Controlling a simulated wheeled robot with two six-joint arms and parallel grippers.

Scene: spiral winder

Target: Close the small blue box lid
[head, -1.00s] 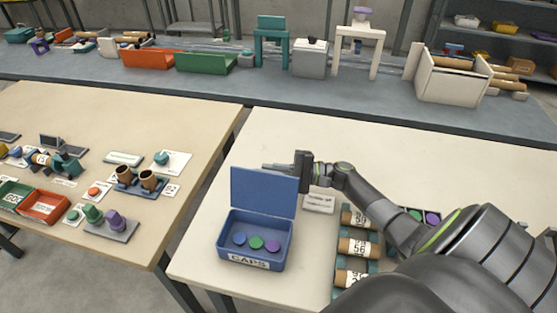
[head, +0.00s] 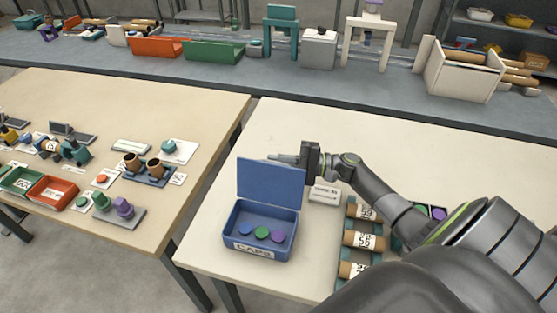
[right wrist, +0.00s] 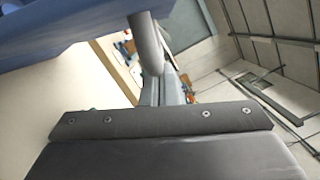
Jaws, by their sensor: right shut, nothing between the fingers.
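The small blue box (head: 266,245) labelled CAPS stands on the near right table, with a blue, a green and a purple cap inside. Its blue lid (head: 270,183) is open and stands roughly upright at the back of the box. My right gripper (head: 280,158) is shut and empty, at the lid's top edge on its far side, fingers pointing left. I cannot tell whether it touches the lid. In the right wrist view the blue lid (right wrist: 50,30) fills the upper left, close to the shut fingers (right wrist: 148,45). My left gripper is not in view.
Labelled brown rolls (head: 362,240) in a rack stand right of the box, under my right arm. A white label card (head: 325,194) lies behind them. The left table (head: 215,110) holds trays and small parts, across a gap. The right table's back is clear.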

